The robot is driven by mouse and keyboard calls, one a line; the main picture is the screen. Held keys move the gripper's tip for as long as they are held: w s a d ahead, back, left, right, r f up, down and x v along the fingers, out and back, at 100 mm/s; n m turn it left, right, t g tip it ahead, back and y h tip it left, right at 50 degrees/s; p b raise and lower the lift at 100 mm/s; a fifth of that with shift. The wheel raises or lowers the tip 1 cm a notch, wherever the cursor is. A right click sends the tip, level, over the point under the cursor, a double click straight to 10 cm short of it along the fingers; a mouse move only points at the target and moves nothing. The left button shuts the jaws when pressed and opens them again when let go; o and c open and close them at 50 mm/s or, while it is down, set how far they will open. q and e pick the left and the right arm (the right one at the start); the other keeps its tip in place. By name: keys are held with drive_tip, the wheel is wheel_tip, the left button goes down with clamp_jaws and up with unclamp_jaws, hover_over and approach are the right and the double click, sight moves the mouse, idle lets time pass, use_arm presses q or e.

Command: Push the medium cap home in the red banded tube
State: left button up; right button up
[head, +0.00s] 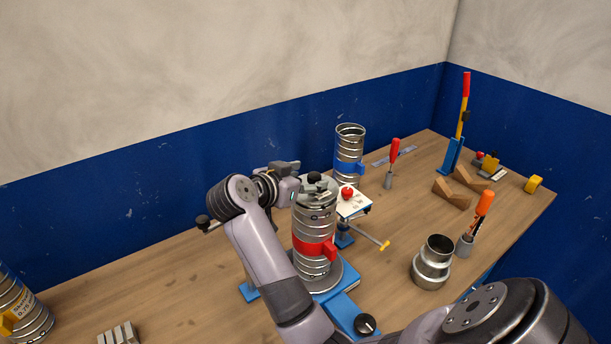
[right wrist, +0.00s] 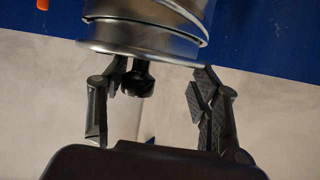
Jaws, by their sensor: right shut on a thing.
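The red banded tube (head: 308,246) stands upright on a blue fixture (head: 340,303) on the bench. The medium cap (head: 325,186) lies over its top, with a black knob on it. How deep the cap sits is hard to see. My right gripper (head: 298,183) is at the tube's top, on its left side. In the right wrist view the cap's knob (right wrist: 138,78) is between the fingers, closer to the left one. The fingers stand apart at the cap's face, shut on it; exact contact is unclear. The left gripper is out of view.
A blue banded tube (head: 350,150) and a small white-topped stand with a red knob (head: 347,193) are close behind. A metal reducer (head: 431,264) stands to the right. The bench left of the fixture is mostly clear.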

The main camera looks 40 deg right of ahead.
drive_tip(key=shift+f, duration=0.7)
drive_tip(key=o, duration=1.3)
drive_tip(key=shift+o, duration=0.2)
wheel_tip(320, 180, up, 10)
